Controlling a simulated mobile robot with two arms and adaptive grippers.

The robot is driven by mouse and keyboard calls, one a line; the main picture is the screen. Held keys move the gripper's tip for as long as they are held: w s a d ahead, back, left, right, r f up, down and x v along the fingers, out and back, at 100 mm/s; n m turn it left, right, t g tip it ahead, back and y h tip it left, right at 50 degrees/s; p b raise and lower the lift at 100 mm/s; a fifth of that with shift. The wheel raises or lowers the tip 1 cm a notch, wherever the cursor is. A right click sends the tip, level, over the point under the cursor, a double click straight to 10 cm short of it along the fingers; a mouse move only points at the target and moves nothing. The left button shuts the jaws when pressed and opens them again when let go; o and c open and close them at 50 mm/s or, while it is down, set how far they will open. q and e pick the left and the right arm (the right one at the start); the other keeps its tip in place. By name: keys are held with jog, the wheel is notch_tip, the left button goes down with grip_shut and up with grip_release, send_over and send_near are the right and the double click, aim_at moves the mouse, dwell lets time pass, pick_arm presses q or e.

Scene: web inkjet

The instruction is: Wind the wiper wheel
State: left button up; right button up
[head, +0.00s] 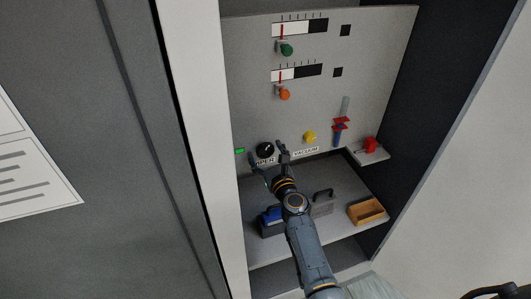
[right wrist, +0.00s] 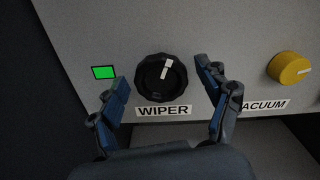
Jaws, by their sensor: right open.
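The wiper wheel is a black ridged knob (right wrist: 161,77) with a white mark that points up and slightly right. It sits on the grey panel above a WIPER label (right wrist: 163,111). In the head view the wheel (head: 265,149) is low on the panel's left. My right gripper (right wrist: 162,82) is open, with one finger on each side of the wheel; I cannot tell how far its tips are from the panel. Gaps show between both fingers and the wheel. In the head view my right gripper (head: 267,158) reaches up to the wheel from below. My left gripper is not in view.
A yellow knob (right wrist: 288,68) by the VACUUM label sits to the right. A lit green indicator (right wrist: 104,72) is left of the wheel. Green (head: 287,50) and orange (head: 285,94) knobs are higher. A shelf below holds a wooden box (head: 366,212) and a blue-black container (head: 270,222).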

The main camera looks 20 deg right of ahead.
jog(key=shift+w, duration=0.35)
jog(key=c, duration=1.2)
